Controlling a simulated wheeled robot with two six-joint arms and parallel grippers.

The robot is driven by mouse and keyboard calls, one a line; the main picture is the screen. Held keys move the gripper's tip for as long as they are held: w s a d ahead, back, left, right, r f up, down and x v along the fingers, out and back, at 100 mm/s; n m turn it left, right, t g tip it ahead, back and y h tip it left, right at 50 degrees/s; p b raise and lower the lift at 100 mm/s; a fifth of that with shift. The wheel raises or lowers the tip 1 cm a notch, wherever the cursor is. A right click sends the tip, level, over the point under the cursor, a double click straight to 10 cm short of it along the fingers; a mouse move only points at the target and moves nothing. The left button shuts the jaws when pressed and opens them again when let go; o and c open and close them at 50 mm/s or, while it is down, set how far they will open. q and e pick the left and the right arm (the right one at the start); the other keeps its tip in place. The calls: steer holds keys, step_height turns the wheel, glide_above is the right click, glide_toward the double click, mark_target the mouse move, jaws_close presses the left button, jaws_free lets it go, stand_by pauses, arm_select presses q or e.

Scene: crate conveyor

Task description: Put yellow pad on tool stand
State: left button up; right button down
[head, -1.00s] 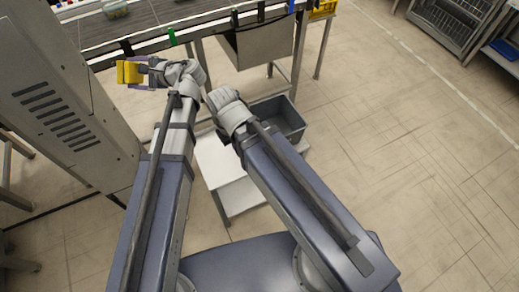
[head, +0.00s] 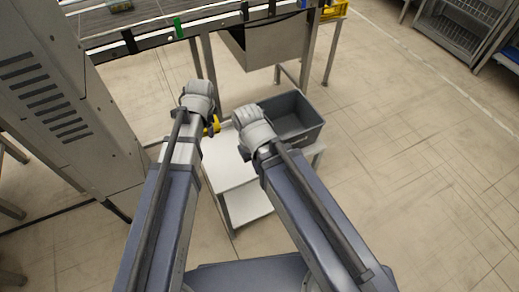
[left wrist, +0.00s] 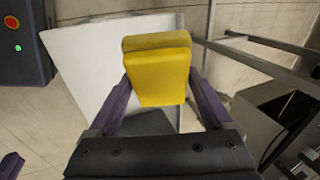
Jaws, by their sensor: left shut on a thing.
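The yellow pad (left wrist: 158,70) is a thick block held between the two purple fingers of my left gripper (left wrist: 160,85) in the left wrist view. In the head view only a small part of the pad (head: 214,127) shows beside my left wrist, which hides the fingers. The white-topped stand (head: 226,165), which I take as the tool stand, is below and to the right of my left gripper. Its white top (left wrist: 75,55) also shows behind the pad in the left wrist view. The pad appears above it, apart. My right gripper's fingers are hidden behind its wrist in the head view.
A grey crate (head: 309,133) sits at the stand's far right, narrowing the free white top. The conveyor (head: 155,33) runs along the back with a metal bin (head: 268,45) under it. A grey cabinet (head: 70,120) stands at left.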

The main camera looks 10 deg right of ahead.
arm_select(q)
steer(key=s+d+f+g+h+b, duration=0.25)
steer(key=d+f+h+b, duration=0.2)
steer(key=d, duration=0.45)
steer(key=b, duration=1)
glide_toward(238, 156)
steer(key=shift+h, duration=0.35)
steer(key=x, duration=0.7)
steer(key=shift+w+d+r, duration=0.1)
steer(key=shift+d+r, duration=0.1)
steer(key=shift+d, duration=0.1)
steer(key=shift+r+p, duration=0.1)
steer(key=shift+p, duration=0.25)
steer(key=o, duration=1)
steer(key=shift+c, duration=0.2)
